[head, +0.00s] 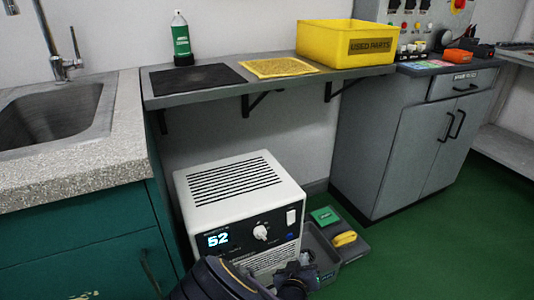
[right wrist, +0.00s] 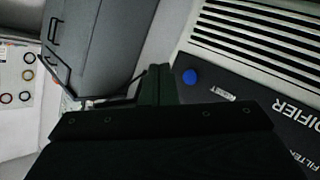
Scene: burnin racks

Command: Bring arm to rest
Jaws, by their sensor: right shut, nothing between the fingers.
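My right gripper (head: 296,277) is low at the bottom of the head view, in front of the lower right of a white dehumidifier (head: 240,185). Its dark arm comes in from the bottom edge. In the right wrist view the fingers (right wrist: 156,85) are together, with nothing seen between them. There the dehumidifier (right wrist: 262,35) is to their right, showing its grille, a blue button and dark panel. I cannot tell whether the gripper touches anything. My left gripper is not in view.
The dehumidifier's display reads 52. A grey bin (head: 324,252) and a tray with a green box (head: 324,215) and yellow item (head: 344,239) stand close by its right side. Above is a shelf (head: 205,95) with a yellow bin (head: 345,42). Green floor (head: 430,245) is clear at right.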

